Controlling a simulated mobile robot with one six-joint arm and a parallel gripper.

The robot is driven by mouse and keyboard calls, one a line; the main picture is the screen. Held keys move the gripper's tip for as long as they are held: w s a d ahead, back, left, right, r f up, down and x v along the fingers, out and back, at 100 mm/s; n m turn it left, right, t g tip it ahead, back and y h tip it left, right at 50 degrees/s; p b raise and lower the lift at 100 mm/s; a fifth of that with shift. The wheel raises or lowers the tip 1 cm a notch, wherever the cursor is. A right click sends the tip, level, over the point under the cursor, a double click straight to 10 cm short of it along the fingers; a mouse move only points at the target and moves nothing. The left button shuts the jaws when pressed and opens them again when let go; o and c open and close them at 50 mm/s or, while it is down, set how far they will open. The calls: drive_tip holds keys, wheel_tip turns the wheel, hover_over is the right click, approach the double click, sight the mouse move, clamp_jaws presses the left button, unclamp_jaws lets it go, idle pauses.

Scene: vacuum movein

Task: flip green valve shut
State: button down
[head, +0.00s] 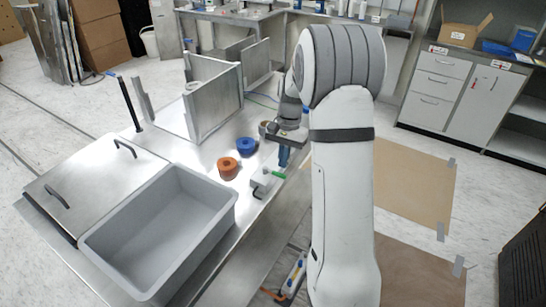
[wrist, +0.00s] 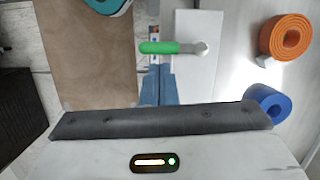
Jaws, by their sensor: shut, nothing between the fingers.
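The green valve handle (head: 278,174) sits on a small white block (head: 264,182) at the right edge of the steel bench. In the wrist view the green handle (wrist: 158,47) lies crosswise, its pale pivot end (wrist: 199,48) to the right on the white block (wrist: 196,75). My gripper (head: 284,158) is above and just behind the valve in the head view. In the wrist view my blue fingers (wrist: 158,82) are together and empty, their tips close to the green handle. I cannot tell whether they touch it.
An orange ring (head: 228,168) and a blue ring (head: 246,146) stand on the bench left of the valve. A grey bin (head: 160,230) and a lidded steel box (head: 95,180) are further left. An upright metal frame (head: 212,105) stands behind. Cardboard (head: 415,185) covers the floor at right.

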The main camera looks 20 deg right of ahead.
drive_tip(key=v, duration=0.6)
idle(0.5)
